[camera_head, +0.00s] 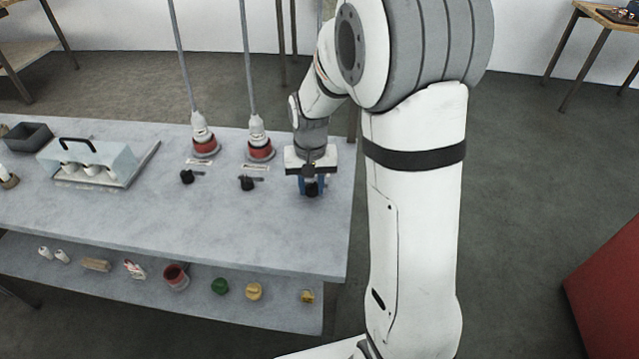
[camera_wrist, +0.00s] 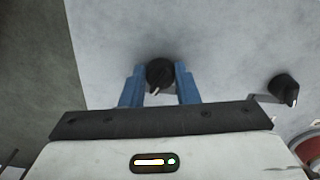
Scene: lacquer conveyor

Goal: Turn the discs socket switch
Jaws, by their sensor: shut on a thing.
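A black rotary switch knob (camera_head: 312,190) stands on the grey bench top near its right end. In the wrist view the knob (camera_wrist: 159,72) sits between the two blue fingers of my gripper (camera_wrist: 160,84), with its white pointer mark towards the camera. My gripper (camera_head: 311,184) points down and is shut on this knob. Two more black switch knobs stand to its left, a middle one (camera_head: 248,184) and a left one (camera_head: 187,177). The middle one also shows at the right of the wrist view (camera_wrist: 285,89). The labels are too small to read, so I cannot tell which switch is for the discs.
Two red sockets with plugs and grey cables, left (camera_head: 204,147) and right (camera_head: 260,150), stand behind the knobs. A clear-covered holder (camera_head: 92,165) and a dark tray (camera_head: 27,136) are further left. The lower shelf (camera_head: 200,303) holds small items. The bench front is clear.

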